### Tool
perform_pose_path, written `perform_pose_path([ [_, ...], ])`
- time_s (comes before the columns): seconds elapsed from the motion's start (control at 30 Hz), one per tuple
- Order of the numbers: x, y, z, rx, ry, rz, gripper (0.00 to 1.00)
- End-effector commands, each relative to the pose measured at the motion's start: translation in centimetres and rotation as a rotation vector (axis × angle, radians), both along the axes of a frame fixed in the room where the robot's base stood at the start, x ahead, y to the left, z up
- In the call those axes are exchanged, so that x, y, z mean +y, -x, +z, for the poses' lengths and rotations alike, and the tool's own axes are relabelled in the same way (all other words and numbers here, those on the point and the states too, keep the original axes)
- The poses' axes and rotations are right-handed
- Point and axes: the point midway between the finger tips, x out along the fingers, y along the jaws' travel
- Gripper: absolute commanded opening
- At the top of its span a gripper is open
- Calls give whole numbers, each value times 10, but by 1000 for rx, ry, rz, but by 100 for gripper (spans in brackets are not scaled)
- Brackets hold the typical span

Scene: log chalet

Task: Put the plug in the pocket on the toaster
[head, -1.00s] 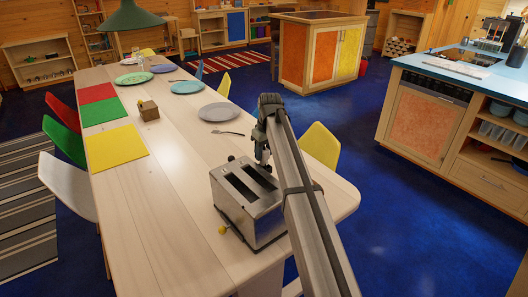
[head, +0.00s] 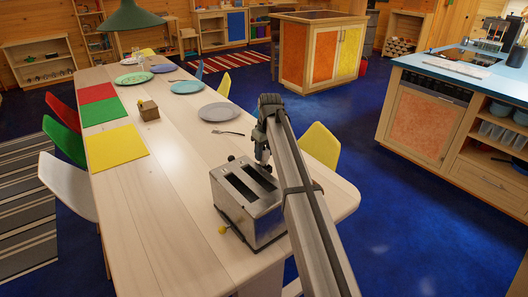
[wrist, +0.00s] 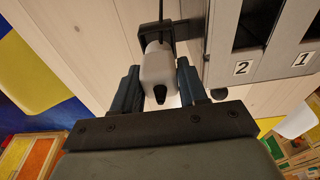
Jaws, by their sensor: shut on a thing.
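The silver toaster (head: 240,218) stands near the front end of the long wooden table. In the wrist view its top (wrist: 222,62) is at the right, with slots labelled 2 and 1. My gripper (wrist: 160,85) is shut on the pale plug (wrist: 157,66), which has a dark tip toward the camera. A black frame-like pocket (wrist: 141,36) projects from the toaster's side just beyond the plug. The plug's far end overlaps it; I cannot tell whether it is inside. In the head view my gripper (head: 263,158) is at the toaster's far side, and the plug is hidden.
The wooden table (head: 175,180) is clear left of the toaster. A fork (head: 228,133) and a grey plate (head: 219,111) lie beyond it. A small wooden box (head: 149,111) and a yellow mat (head: 116,147) are farther left. A yellow chair (head: 320,145) stands at the right edge.

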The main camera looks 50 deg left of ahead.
Motion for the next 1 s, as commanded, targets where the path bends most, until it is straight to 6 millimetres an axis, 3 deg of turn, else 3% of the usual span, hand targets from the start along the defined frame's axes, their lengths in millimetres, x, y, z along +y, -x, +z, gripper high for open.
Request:
perform_pose_path([
  [1.0,0,0,-21,0,0,0,11],
])
